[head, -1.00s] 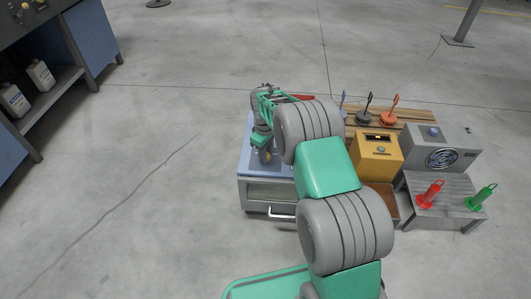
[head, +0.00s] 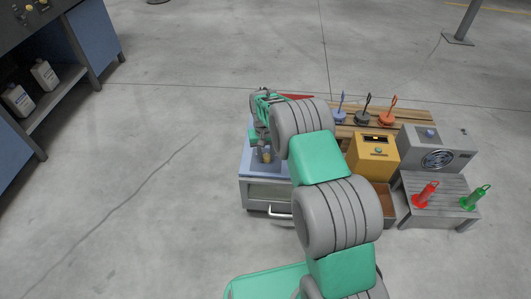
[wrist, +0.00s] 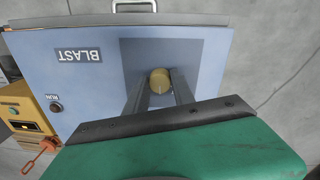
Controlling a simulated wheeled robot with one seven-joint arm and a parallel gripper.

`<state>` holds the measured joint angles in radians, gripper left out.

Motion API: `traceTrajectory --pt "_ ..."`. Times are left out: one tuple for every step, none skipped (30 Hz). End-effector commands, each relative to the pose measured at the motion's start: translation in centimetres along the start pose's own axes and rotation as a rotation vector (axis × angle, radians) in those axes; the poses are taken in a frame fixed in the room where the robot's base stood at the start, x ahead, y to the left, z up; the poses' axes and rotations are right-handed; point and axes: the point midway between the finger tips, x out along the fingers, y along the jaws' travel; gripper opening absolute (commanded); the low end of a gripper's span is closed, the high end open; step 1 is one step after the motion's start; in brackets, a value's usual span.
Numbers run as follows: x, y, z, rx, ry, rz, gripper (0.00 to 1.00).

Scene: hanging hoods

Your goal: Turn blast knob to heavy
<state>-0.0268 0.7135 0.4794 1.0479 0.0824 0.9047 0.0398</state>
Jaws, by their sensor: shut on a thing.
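The blast knob (wrist: 160,80) is a round, brass-coloured knob on a grey patch of a blue panel (wrist: 110,85). The panel carries a BLAST label (wrist: 80,56), upside down in the wrist view. My gripper (wrist: 160,92) has one finger on each side of the knob and is shut on it. In the head view the knob (head: 265,156) shows on top of the blue cabinet (head: 262,190), just below my gripper (head: 261,146). Any setting marks around the knob cannot be read.
A yellow box (head: 376,153) with a green button stands right of the cabinet, and a grey fan unit (head: 435,150) beyond it. Red (head: 425,194) and green (head: 473,198) handled objects stand on a low table. Floor left of the cabinet is clear.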

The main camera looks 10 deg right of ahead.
Motion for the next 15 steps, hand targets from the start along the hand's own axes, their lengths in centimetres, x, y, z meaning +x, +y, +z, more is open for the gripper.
traceTrajectory --pt "-0.25 0.05 -0.15 0.043 0.001 0.001 0.00" --pt "-0.24 0.05 -0.16 0.071 0.000 0.001 0.00" --pt "-0.23 0.03 -0.16 0.109 -0.002 0.000 0.00" --pt "-0.23 0.02 -0.17 0.138 -0.004 0.000 0.00" --pt "-0.23 0.01 -0.17 0.166 -0.005 0.000 0.00" --pt "-0.23 0.00 -0.18 0.204 -0.007 0.000 0.00" --pt "-0.22 -0.01 -0.17 0.233 -0.009 0.000 0.00" --pt "-0.20 -0.02 -0.17 0.261 -0.011 0.000 0.00" --pt "-0.18 -0.03 -0.16 0.299 -0.013 0.000 0.00" --pt "-0.17 -0.04 -0.16 0.327 -0.015 0.000 0.00" --pt "-0.16 -0.06 -0.17 0.355 -0.016 0.000 0.00" --pt "-0.17 -0.07 -0.19 0.393 -0.018 0.000 0.00" --pt "-0.18 -0.08 -0.20 0.421 -0.019 0.000 0.00" --pt "-0.19 -0.09 -0.22 0.450 -0.020 0.000 0.00" --pt "-0.20 -0.11 -0.25 0.486 -0.021 -0.001 0.00"
